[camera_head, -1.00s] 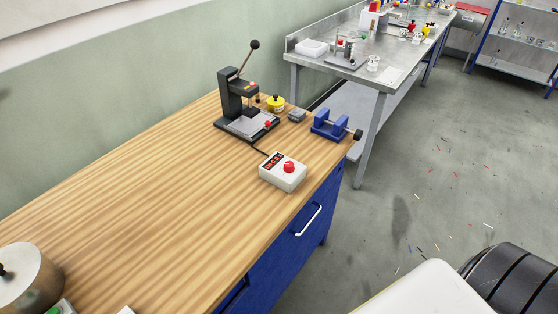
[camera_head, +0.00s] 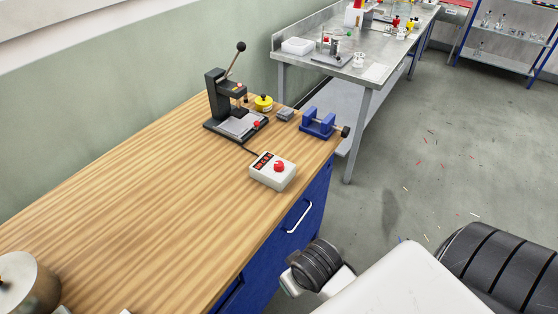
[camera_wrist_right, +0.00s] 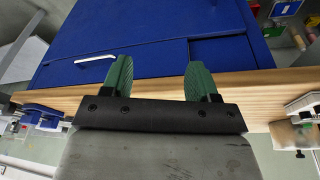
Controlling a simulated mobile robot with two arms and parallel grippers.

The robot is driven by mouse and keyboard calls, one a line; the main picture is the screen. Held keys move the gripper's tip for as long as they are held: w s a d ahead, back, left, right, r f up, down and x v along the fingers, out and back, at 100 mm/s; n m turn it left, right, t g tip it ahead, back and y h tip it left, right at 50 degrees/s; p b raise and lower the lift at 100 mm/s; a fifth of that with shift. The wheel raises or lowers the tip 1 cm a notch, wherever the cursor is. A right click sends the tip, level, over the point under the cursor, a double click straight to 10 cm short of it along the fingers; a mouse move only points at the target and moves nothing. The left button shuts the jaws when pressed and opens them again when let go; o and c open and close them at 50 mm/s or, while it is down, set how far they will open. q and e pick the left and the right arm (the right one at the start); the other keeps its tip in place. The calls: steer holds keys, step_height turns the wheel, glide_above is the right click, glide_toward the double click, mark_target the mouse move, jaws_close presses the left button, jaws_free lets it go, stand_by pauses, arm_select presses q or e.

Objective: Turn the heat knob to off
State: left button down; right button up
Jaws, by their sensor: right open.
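The heat knob (camera_head: 279,167) is a red knob on top of a white control box (camera_head: 265,179) with a dark label panel. The box sits near the front edge of the wooden bench (camera_head: 150,195), joined by a cable to a black press (camera_head: 217,98). The knob's exact setting is too small to read. In the right wrist view my right gripper (camera_wrist_right: 159,79) is open and empty, its two green fingers spread before the blue cabinet front. The knob does not show there. In the head view part of my right arm shows below the box, at the cabinet's side. My left gripper is not in view.
A blue vise (camera_head: 318,122), a yellow-topped container (camera_head: 263,103) and a small grey block (camera_head: 285,114) stand beyond the box. The blue cabinet has a white handle (camera_head: 299,216). A metal cylinder (camera_head: 22,284) stands at the near left. The bench middle is clear.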

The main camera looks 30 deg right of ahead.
steer(key=w+d+r+m+g+h, duration=0.1)
steer(key=w+d+m, duration=0.3)
steer(key=w, duration=0.5)
steer(key=w+d+r+m+g, duration=0.1)
steer(key=w+d+m, duration=0.35)
steer(key=w, duration=0.55)
step_height(320, 180, up, 10)
steer(key=r+m+g+y, duration=0.1)
steer(key=m, duration=0.8)
glide_above(279, 163)
steer(key=shift+n, duration=0.25)
step_height(279, 163, down, 11)
steer(key=shift+a+f+p, duration=0.1)
steer(key=shift+p, duration=0.4)
steer(key=shift+c, duration=0.3)
steer(key=c, duration=0.9)
steer(key=shift+o, duration=0.2)
